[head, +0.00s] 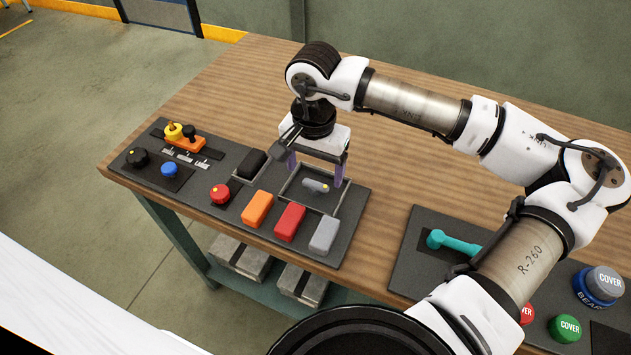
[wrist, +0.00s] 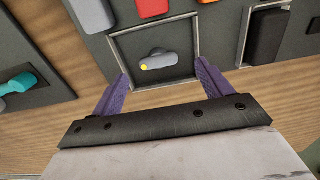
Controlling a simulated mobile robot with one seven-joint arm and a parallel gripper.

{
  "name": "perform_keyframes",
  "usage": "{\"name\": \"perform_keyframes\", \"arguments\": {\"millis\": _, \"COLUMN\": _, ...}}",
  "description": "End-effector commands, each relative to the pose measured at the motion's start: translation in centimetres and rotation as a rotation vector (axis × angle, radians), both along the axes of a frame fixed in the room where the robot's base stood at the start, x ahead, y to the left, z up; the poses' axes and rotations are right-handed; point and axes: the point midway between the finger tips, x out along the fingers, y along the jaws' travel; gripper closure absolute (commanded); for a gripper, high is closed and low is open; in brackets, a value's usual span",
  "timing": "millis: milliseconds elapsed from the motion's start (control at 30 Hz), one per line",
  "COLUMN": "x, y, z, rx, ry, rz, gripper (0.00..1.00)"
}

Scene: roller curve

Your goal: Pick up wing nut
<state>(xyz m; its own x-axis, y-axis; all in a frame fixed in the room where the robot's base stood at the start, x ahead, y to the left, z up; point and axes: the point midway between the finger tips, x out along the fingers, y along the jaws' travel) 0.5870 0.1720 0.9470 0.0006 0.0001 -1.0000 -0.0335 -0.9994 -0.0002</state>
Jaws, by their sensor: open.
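The wing nut (head: 316,186) is a small grey piece with a yellow dot at one end. It lies inside a square metal-edged frame on the dark panel (head: 262,262). It also shows in the wrist view (wrist: 158,61), near the middle of the frame. My gripper (head: 316,174) points down above the wing nut, its purple fingers spread apart. In the wrist view my gripper's fingers (wrist: 162,80) stand either side of the frame's near edge, with nothing between them. I cannot tell the exact height of the fingertips above the panel.
Orange (head: 257,209), red (head: 290,221) and grey (head: 324,235) blocks sit in front of the frame. A black block (head: 251,164) and a red knob (head: 220,194) are to its left. A teal handle (head: 452,242) is on another panel at right. Bare wooden tabletop (head: 215,100) lies behind.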

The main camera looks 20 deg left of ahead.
Motion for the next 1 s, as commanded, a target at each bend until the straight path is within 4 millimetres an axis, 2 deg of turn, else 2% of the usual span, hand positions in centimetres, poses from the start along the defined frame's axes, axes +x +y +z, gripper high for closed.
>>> {"name": "perform_keyframes", "arguments": {"millis": 233, "x": -0.1, "y": -0.2, "z": -3.1, "rx": 0.001, "ry": 0.003, "rz": 0.000, "gripper": 0.22}}
{"name": "perform_keyframes", "arguments": {"millis": 500, "x": -0.1, "y": -0.2, "z": -3.6, "rx": 0.000, "ry": 0.000, "rz": 0.000, "gripper": 0.22}}
{"name": "perform_keyframes", "arguments": {"millis": 867, "x": -0.1, "y": -0.2, "z": -3.6, "rx": 0.000, "ry": 0.000, "rz": -0.001, "gripper": 0.68}}
{"name": "perform_keyframes", "arguments": {"millis": 1000, "x": -0.1, "y": -0.2, "z": -3.6, "rx": 0.000, "ry": 0.000, "rz": -0.001, "gripper": 0.70}}
